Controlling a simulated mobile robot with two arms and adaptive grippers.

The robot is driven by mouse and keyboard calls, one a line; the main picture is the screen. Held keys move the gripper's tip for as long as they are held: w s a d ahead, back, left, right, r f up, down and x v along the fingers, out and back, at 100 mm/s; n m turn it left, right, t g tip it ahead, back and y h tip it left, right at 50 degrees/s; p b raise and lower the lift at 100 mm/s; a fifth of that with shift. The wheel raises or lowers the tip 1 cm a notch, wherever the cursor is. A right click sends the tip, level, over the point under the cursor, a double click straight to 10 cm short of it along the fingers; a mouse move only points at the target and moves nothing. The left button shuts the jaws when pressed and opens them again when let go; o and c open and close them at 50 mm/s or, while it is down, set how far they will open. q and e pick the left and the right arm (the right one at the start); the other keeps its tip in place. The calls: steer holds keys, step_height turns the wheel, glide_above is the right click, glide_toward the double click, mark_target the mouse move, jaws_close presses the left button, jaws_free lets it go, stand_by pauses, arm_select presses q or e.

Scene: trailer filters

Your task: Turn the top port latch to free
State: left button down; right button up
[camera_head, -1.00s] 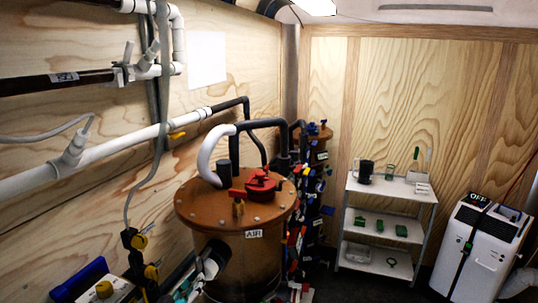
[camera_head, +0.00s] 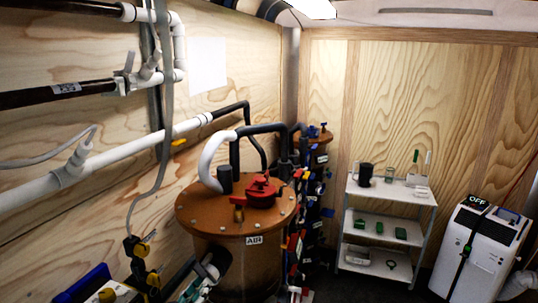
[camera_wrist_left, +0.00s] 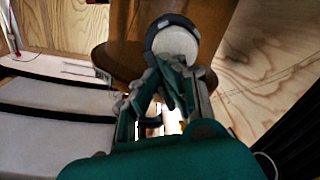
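The brown tank (camera_head: 235,212) stands at the centre of the head view, with a red latch-like fitting (camera_head: 261,192) on its bolted lid. A brass-coloured piece (camera_head: 239,213) sits beside the red fitting. A dark-rimmed port with a pale end (camera_head: 216,262) juts from the tank's left side. My left gripper (camera_head: 192,290) shows only in part at the bottom edge, below the lid and near this port. In the left wrist view its green fingers (camera_wrist_left: 166,68) lie close together in front of the pale port end (camera_wrist_left: 176,42). Whether they touch it is unclear. My right gripper is out of view.
A black hose and a white bent pipe (camera_head: 209,160) rise by the lid. White piping (camera_head: 120,150) runs along the left wall. Many coloured valves crowd the tank's right side. A white shelf (camera_head: 385,225) and a white unit marked OFF (camera_head: 485,245) stand at right.

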arm_select(q)
steer(key=shift+d+r+p, duration=0.4)
steer(key=shift+r+p, duration=0.2)
steer(key=shift+r, duration=0.15)
steer(key=shift+s+d, duration=0.1)
steer(key=shift+d, duration=0.05)
steer(key=f+p+v, duration=0.1)
steer(key=p+v, duration=0.2)
steer(key=v, duration=0.3)
steer(key=shift+d, duration=0.2)
steer(key=shift+s+f, duration=0.1)
